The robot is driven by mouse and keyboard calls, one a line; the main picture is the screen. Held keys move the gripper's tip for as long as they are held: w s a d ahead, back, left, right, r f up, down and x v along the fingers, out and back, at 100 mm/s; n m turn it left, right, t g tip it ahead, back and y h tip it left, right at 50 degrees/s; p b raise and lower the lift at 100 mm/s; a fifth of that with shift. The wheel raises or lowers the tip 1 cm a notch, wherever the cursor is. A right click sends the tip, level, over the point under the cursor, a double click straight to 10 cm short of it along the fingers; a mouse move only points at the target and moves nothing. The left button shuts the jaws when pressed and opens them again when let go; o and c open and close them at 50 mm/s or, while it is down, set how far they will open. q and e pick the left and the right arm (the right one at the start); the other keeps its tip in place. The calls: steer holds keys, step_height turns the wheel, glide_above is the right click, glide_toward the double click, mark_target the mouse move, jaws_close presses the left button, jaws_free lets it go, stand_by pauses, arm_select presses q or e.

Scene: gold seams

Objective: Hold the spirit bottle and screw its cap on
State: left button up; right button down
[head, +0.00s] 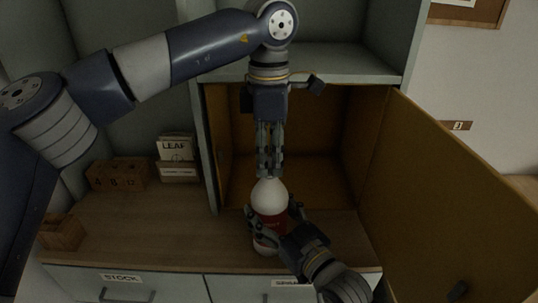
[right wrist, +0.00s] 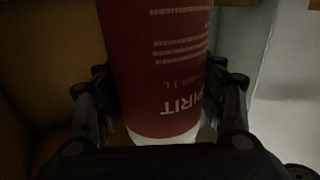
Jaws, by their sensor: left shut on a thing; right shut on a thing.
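The spirit bottle (head: 270,196) is white with a red label and stands upright at the front of the wooden counter. My right gripper (head: 272,222) is shut around its body from the front right. In the right wrist view the bottle's red label (right wrist: 165,70) fills the space between the two fingers of my right gripper (right wrist: 160,110). My left gripper (head: 269,168) points straight down over the bottle, its fingers close together at the bottle's top. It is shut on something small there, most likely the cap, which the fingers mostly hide.
An open cabinet door (head: 445,205) stands to the right, and the empty brown compartment (head: 300,150) is behind the bottle. Small wooden boxes (head: 118,174) and a LEAF packet (head: 176,148) stand on the left. The counter (head: 150,225) between is clear.

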arm_select(q)
steer(key=m, duration=1.4)
steer(key=shift+w+m, duration=0.1)
steer(key=shift+m, duration=0.2)
steer(key=m, duration=0.3)
steer(key=shift+d+m, duration=0.1)
steer(key=shift+m, duration=0.2)
steer(key=m, duration=0.3)
steer(key=shift+m, duration=0.4)
steer(key=m, duration=0.7)
steer(key=shift+m, duration=0.4)
steer(key=o, duration=0.7)
steer(key=shift+c, duration=0.2)
